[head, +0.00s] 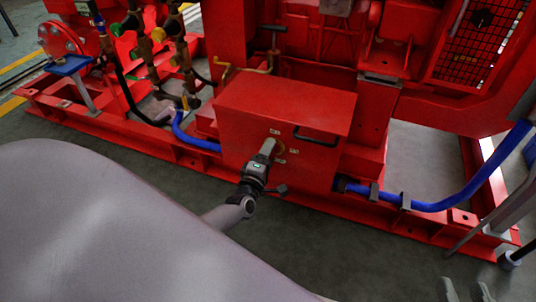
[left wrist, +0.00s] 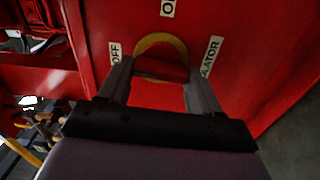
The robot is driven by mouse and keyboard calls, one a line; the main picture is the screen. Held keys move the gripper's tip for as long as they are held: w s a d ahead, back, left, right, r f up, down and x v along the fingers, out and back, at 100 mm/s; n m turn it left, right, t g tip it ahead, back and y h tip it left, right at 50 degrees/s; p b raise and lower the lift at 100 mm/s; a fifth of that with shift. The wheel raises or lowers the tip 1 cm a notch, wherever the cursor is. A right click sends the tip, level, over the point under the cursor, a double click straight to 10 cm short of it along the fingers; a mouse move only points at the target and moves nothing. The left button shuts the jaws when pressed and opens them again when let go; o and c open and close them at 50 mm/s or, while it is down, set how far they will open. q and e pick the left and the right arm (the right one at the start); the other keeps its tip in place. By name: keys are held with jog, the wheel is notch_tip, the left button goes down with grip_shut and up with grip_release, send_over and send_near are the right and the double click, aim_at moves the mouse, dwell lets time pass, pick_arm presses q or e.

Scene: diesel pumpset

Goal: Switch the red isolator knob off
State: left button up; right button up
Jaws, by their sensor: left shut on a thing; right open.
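The red isolator knob (left wrist: 160,68) sits on a yellow round plate (left wrist: 160,42) on the front of a red box (head: 240,110). My left gripper (head: 268,148) reaches that front face in the head view and hides the knob there. In the left wrist view my left gripper (left wrist: 160,72) has one finger at each side of the knob, shut on it. The knob's red bar lies roughly across the picture between the fingers. An OFF label (left wrist: 115,53) is left of the plate. My right gripper (head: 465,288) is open and empty at the bottom right edge of the head view.
A label starting with O (left wrist: 168,8) and an ISOLATOR label (left wrist: 210,57) are near the plate. The box has a black handle (head: 316,138). A blue hose (head: 450,204) runs along the red base frame (head: 400,222). The grey floor in front is free.

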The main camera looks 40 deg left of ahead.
pick_arm(q)
jog(key=shift+w+a+r, duration=0.15)
jog(key=shift+w, duration=0.05)
pick_arm(e)
jog(key=shift+f, duration=0.15)
pick_arm(q)
jog(key=o, duration=1.1)
jog(key=shift+c, duration=0.2)
jog(key=p+v, duration=0.3)
jog(key=v, duration=0.4)
pick_arm(e)
jog(key=shift+w+a+f+m+g+y, duration=0.15)
jog(key=shift+a+m+g, duration=0.1)
jog(key=shift+a+g, duration=0.15)
jog(key=shift+w+a+m+g+y, duration=0.15)
jog(key=shift+a+m+g, duration=0.15)
jog(key=shift+a, duration=0.1)
pick_arm(q)
jog(key=shift+s, duration=0.1)
